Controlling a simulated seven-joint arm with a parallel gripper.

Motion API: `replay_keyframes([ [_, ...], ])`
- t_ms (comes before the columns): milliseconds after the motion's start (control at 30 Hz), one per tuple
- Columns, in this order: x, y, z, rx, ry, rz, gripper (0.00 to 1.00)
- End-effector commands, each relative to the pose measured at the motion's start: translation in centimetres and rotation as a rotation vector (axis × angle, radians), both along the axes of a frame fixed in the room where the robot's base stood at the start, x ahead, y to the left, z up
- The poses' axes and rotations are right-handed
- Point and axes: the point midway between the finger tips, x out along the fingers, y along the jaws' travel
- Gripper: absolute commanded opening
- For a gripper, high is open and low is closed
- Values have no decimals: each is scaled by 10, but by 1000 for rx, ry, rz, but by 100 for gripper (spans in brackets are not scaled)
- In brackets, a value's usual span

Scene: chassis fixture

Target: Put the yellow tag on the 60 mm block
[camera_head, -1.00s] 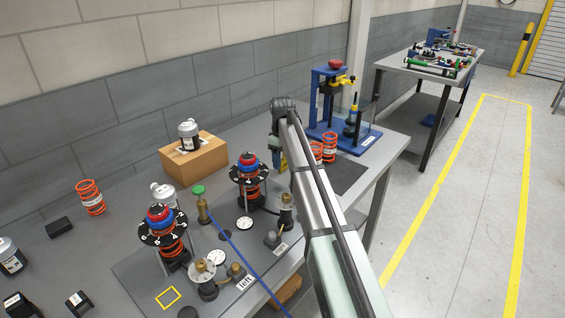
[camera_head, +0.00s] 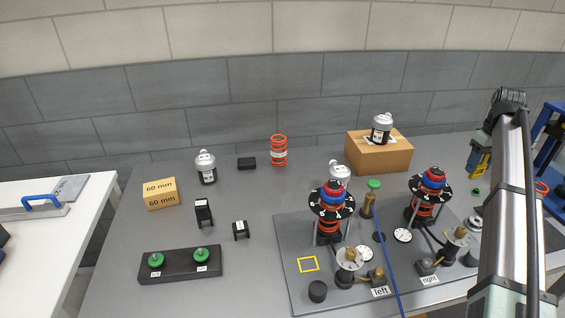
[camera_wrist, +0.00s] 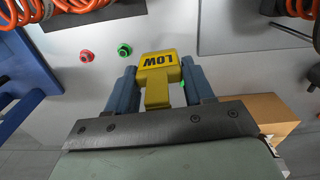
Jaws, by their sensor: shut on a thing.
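My gripper, in the wrist view (camera_wrist: 158,74), is shut on the yellow tag (camera_wrist: 158,80), a T-shaped piece marked LOW that shows upside down between the two blue fingers. In the head view the yellow tag (camera_head: 480,163) hangs below my wrist at the right, above the back of the table. The 60 mm block (camera_head: 161,194) is a tan block with "60 mm" printed on its top and front. It sits at the far left of the table, well away from my gripper, with no tag visible on it.
Between them stand a cardboard box (camera_head: 378,155), an orange spring (camera_head: 279,150), silver canisters (camera_head: 206,167) and two spring fixtures (camera_head: 331,200) on a grey plate. A black block with green knobs (camera_head: 180,262) lies in front of the 60 mm block. A blue cable (camera_head: 386,245) crosses the plate.

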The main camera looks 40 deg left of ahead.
Motion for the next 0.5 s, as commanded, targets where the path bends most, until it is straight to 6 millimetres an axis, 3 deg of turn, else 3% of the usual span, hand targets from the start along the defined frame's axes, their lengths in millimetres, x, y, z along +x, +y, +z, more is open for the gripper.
replay_keyframes([
  [167, 0, 33, 2, 0, 0, 49, 24],
  [500, -16, 162, 10, 0, 0, 247, 24],
])
